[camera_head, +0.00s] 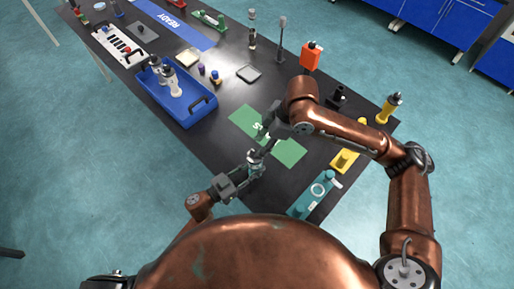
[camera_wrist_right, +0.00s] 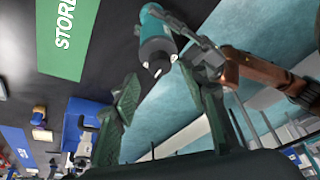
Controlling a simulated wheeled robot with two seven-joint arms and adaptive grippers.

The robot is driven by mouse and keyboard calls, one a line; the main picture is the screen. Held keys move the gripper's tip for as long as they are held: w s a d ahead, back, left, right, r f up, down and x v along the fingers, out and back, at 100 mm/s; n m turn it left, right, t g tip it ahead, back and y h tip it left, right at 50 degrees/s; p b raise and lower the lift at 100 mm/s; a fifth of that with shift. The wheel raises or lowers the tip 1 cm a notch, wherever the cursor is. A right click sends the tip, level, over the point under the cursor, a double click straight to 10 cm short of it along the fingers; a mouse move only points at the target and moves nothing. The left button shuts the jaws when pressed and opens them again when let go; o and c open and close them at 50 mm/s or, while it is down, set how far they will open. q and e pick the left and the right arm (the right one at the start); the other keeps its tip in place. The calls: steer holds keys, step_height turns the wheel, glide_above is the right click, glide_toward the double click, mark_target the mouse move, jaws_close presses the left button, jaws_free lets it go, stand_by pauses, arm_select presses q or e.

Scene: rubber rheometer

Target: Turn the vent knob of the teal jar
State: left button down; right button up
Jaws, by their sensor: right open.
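The teal jar (camera_head: 256,169) is small in the head view, above the table's near edge. In the right wrist view the teal jar (camera_wrist_right: 152,30) is a tilted cylinder with a dark end bearing small pale fittings; which one is the vent knob I cannot tell. My left gripper (camera_head: 245,174) is shut on the jar, and its fingers (camera_wrist_right: 190,42) show at the jar's side. My right gripper (camera_head: 265,145) points down at the jar. Its two green fingers (camera_wrist_right: 165,105) are open and empty, with the jar's dark end beyond them, apart from the fingertips.
A green mat marked STORE (camera_head: 288,152) lies under the right gripper. A blue tray (camera_head: 204,107) with a pale device is at left. A teal instrument (camera_head: 314,196) and a yellow block (camera_head: 345,160) lie at the near right. A yellow bottle (camera_head: 387,109) stands at the right end.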

steer(key=v, duration=0.8)
steer(key=shift+r, duration=0.1)
arm_select(q)
steer(key=c, duration=1.5)
jaws_free()
